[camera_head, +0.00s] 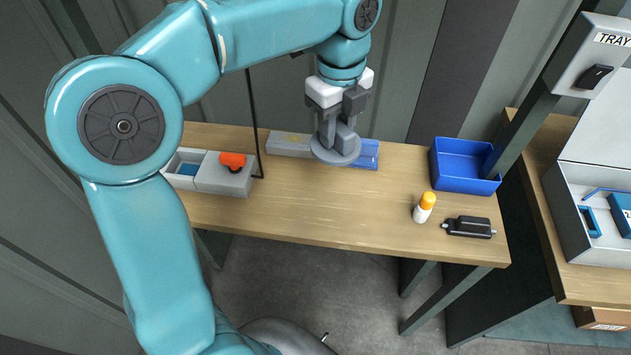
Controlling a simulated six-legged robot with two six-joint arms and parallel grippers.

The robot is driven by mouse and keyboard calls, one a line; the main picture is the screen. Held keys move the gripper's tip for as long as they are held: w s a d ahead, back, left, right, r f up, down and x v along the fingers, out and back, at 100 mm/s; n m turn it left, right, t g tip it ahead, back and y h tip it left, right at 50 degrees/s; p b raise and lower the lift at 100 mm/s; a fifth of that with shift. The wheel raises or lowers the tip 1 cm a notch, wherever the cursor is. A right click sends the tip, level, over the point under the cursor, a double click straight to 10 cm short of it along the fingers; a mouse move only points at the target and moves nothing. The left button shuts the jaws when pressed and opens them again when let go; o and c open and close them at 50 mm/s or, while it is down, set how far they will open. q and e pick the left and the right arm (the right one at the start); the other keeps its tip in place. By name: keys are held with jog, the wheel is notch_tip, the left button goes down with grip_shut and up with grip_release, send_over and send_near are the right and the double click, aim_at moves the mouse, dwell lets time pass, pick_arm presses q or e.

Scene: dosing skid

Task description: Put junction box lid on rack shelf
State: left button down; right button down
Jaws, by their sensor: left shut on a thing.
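My left gripper (339,108) hangs over the back middle of the wooden bench, pointing down. It is shut on a grey piece with a round flat disc (335,152) at the bottom and a block-like grip on top. This piece may be the junction box lid. It overlaps a long grey and blue tray (290,146) in the picture; I cannot tell whether they touch. I cannot make out a rack shelf. My right gripper is not in view.
The wooden bench (300,210) holds a grey box with an orange knob (233,160), a blue bin (462,160), an orange-capped bottle (424,208) and a black part (468,227). A switch post labelled TRAY (597,62) and an open case (570,215) stand right. The bench's front middle is clear.

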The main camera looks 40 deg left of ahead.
pick_arm(q)
notch_tip(320, 180, down, 17)
jog(key=shift+d+f, duration=0.1)
jog(key=shift+f, duration=0.05)
jog(key=shift+w+f, duration=0.15)
jog(key=shift+f, duration=0.15)
jog(key=shift+f, duration=0.1)
jog(key=c, duration=0.8)
grip_release()
